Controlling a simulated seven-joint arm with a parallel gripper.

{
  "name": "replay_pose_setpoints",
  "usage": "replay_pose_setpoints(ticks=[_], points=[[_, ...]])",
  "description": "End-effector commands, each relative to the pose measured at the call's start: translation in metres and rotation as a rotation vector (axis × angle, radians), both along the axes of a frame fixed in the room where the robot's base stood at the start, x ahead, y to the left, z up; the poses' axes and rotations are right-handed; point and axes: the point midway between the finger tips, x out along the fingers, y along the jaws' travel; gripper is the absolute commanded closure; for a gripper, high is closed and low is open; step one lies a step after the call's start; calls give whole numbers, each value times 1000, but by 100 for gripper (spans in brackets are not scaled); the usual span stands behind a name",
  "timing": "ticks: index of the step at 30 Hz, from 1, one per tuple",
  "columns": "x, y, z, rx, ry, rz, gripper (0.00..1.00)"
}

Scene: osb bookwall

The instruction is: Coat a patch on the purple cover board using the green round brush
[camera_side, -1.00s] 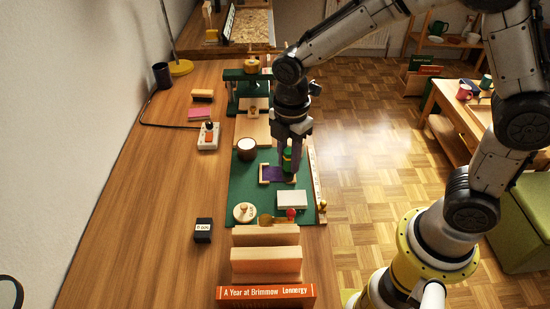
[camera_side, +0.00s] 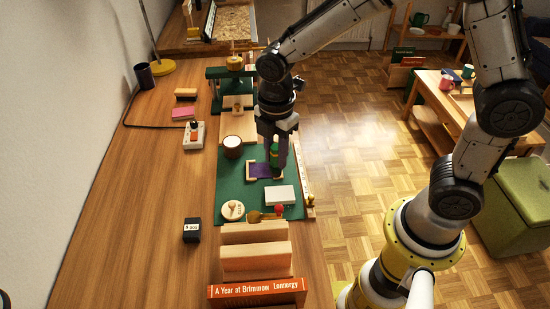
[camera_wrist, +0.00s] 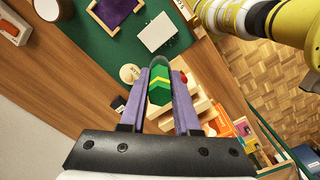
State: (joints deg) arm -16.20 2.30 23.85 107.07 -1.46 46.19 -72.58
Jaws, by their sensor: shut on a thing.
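My gripper (camera_side: 276,160) is shut on the green round brush (camera_side: 274,154). The board also shows at the top of the wrist view (camera_wrist: 117,8). In the side view the brush is over the board's right part; I cannot tell whether it touches.
A brown-filled pot (camera_side: 232,153) stands left of and behind the board on the green mat (camera_side: 228,190). Upright wooden blocks and an orange book (camera_side: 257,290) stand nearer.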

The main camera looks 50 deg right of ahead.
Motion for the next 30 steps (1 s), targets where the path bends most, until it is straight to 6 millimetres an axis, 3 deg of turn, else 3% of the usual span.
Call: replay_pose_setpoints(ticks=[2, 5, 14, 18, 21, 24, 30], points=[[1, 0, 1, -22, -21, 0, 100], [24, -3, 11, -48, -53, 3, 100], [131, -22, 25, -119, -118, 14, 100], [179, -36, 21, -151, -148, 15, 100], [203, -45, 14, -173, -170, 15, 100], [215, -52, 1, -197, -193, 13, 100], [215, -56, -10, -232, -230, 5, 100]])
